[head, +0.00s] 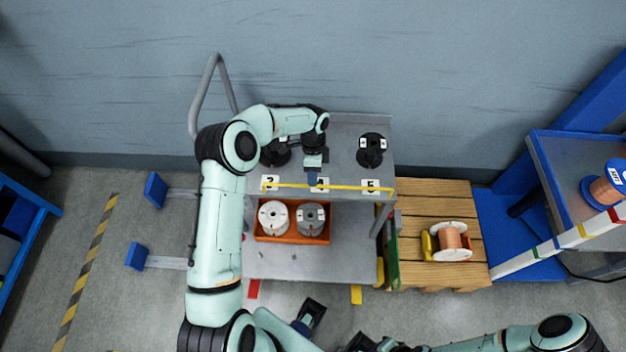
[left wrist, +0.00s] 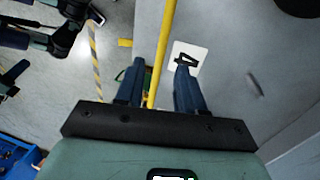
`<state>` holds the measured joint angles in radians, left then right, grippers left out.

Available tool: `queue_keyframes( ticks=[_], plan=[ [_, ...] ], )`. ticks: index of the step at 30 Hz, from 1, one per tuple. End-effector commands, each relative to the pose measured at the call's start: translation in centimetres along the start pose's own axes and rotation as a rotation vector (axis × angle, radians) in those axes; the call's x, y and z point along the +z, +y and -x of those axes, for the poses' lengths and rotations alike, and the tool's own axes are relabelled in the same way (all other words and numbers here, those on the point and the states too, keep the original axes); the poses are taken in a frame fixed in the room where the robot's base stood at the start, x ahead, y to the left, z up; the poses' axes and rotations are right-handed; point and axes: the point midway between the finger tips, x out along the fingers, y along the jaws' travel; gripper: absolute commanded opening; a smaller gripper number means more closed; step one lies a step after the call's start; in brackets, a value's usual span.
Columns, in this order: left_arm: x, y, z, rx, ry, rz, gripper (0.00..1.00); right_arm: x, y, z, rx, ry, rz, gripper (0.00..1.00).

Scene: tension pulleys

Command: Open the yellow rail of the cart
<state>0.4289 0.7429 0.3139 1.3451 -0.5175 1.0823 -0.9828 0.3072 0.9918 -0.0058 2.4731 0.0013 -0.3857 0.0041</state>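The yellow rail (head: 350,187) runs level across the front edge of the grey cart's top shelf (head: 345,130). My left gripper (head: 316,181) is above this edge, near the rail's middle, pointing down. In the left wrist view the yellow rail (left wrist: 161,60) passes between the two blue fingers of my left gripper (left wrist: 158,82). The fingers are apart, with gaps beside the rail, which lies closer to the left finger. My right arm (head: 500,340) comes in low at the right; whether its gripper is open or shut is not clear.
Black spools (head: 371,150) stand on the top shelf behind numbered cards. An orange bin (head: 291,236) with a white and a grey spool is on the lower shelf. A wooden pallet (head: 430,205) with a copper spool (head: 451,239) stands right of the cart. A wall is behind.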

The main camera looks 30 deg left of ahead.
Motion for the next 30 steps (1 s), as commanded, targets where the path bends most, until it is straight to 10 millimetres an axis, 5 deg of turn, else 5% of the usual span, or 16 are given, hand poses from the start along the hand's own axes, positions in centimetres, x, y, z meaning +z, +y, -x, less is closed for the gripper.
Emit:
queue_keyframes(
  ticks=[7,17,21,30],
  plan=[
    [0.0,0.0,-2.8,0.0,0.0,0.002,0.38,0.0,0.0,-0.1,0.0,0.0,0.0,0.0],
    [0.0,0.0,-3.2,-0.001,0.0,0.001,0.38,0.0,0.1,-0.1,0.0,-0.001,0.0,0.0],
    [0.0,0.0,-3.2,-0.001,0.0,0.001,0.0,0.0,0.0,-0.1,0.0,0.0,0.0,0.0],
    [0.0,0.0,-3.2,-0.01,0.0,0.0,0.0,0.0,0.1,-0.4,0.0,-0.001,0.0,0.0]
  ],
)
